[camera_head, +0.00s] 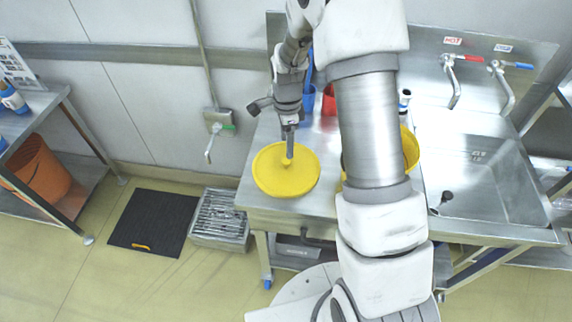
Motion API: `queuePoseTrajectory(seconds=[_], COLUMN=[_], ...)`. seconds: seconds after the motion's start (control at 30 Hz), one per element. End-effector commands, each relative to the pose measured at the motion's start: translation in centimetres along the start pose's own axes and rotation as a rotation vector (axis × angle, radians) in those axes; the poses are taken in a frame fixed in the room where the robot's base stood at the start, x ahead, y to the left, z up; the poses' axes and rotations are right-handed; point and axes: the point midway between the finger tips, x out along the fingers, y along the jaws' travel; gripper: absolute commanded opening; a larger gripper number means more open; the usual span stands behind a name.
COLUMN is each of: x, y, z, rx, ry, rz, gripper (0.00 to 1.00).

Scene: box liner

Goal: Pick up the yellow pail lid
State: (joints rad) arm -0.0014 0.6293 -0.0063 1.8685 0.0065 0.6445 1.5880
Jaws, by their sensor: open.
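The yellow pail lid (284,175) lies flat on the left part of the steel counter (262,210), close to its front edge. It is round, with a small raised knob near its middle. My gripper (288,150) points down over the lid, with its tip at or just above the knob. The fingers are small here, and I cannot tell whether they touch the lid. Nothing hangs from the gripper. A yellow pail (410,150) stands to the right, mostly hidden behind my arm.
A blue cup (309,100) and a red container (329,103) stand behind the lid, partly hidden by my arm. A sink (480,180) with red and blue taps is on the right. A side shelf with an orange bucket (40,170) is at far left.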

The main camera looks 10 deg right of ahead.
Motion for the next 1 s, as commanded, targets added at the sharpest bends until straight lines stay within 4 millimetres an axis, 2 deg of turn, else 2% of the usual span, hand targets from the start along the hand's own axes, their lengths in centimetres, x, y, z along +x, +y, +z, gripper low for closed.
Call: queuePoseTrajectory(seconds=[0.1, 0.33, 0.63, 0.97, 1.0], x=[1.2, 2.4, 6.0, 6.8, 6.8], y=[0.0, 0.1, 0.1, 0.0, 0.0], z=[0.0, 0.0, 0.2, 0.2, 0.2], rx=[0.000, 0.001, 0.000, 0.000, 0.000], ry=[0.000, 0.000, 0.001, 0.000, 0.000], rz=[0.001, 0.002, 0.001, -0.001, -0.001], gripper=[0.70, 0.70, 0.70, 0.70, 0.66])
